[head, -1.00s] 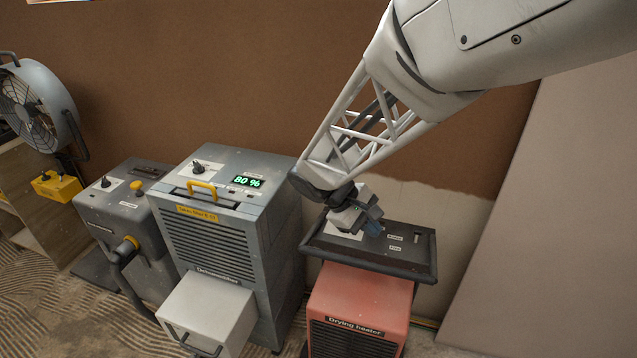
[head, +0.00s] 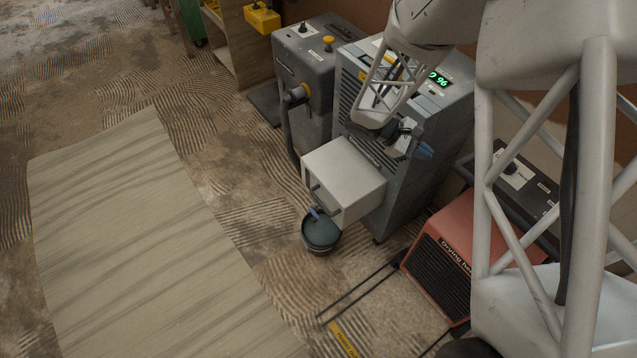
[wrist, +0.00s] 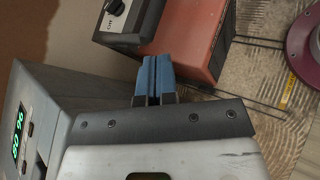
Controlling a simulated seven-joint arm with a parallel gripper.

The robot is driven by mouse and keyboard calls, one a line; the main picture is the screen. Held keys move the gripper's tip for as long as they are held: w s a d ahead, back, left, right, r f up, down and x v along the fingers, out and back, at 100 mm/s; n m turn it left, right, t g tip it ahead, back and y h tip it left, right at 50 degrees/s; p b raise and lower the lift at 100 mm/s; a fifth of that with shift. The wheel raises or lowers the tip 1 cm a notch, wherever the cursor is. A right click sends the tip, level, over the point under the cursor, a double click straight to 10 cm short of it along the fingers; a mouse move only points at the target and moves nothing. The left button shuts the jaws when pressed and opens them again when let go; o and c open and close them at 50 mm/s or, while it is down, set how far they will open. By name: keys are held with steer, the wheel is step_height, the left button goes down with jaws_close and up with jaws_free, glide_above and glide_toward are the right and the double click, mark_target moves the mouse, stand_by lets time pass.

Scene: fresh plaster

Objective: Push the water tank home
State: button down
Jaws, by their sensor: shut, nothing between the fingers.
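The water tank (head: 345,172) is a pale grey box with a dark handle on its front. In the head view it sticks out from the lower front of the grey dehumidifier (head: 440,165). My gripper (head: 424,151) is beside the dehumidifier's front, above and to the right of the tank, and looks apart from it. The blue fingertips (wrist: 153,78) are together and empty in the wrist view. The dehumidifier (wrist: 52,100), with its green display, is at the left there. I cannot make out the tank in the wrist view.
The red drying heater (head: 452,250) stands right of the dehumidifier. A dark round bucket (head: 321,236) stands on the floor below the tank's front. A grey machine with a hose (head: 305,75) is to the left. A wooden board (head: 150,240) lies on the floor.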

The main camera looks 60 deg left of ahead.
steer(key=s+a+f+n+t+y, duration=0.1)
steer(key=s+a+f+n+t, duration=0.4)
steer(key=a+f, duration=0.5)
steer(key=s+a+f+n+t+y, duration=0.2)
steer(key=s+a+f+n+y, duration=0.2)
steer(key=s+a+f, duration=0.4)
steer(key=s+a+f+n+t+y, duration=0.3)
steer(key=s+a+f+n+y, duration=0.2)
steer(key=s+f, duration=1)
steer(key=s+a, duration=0.2)
steer(key=a, duration=0.1)
steer(key=shift+a+n, duration=0.4)
glide_toward(349, 164)
steer(key=shift+s+d+f, duration=0.1)
steer(key=shift+s, duration=1.4)
steer(key=shift+s+d+f, duration=0.1)
steer(key=shift+s+f, duration=0.05)
steer(key=shift+s, duration=1.3)
steer(key=w, duration=1.6)
steer(key=shift+w, duration=0.15)
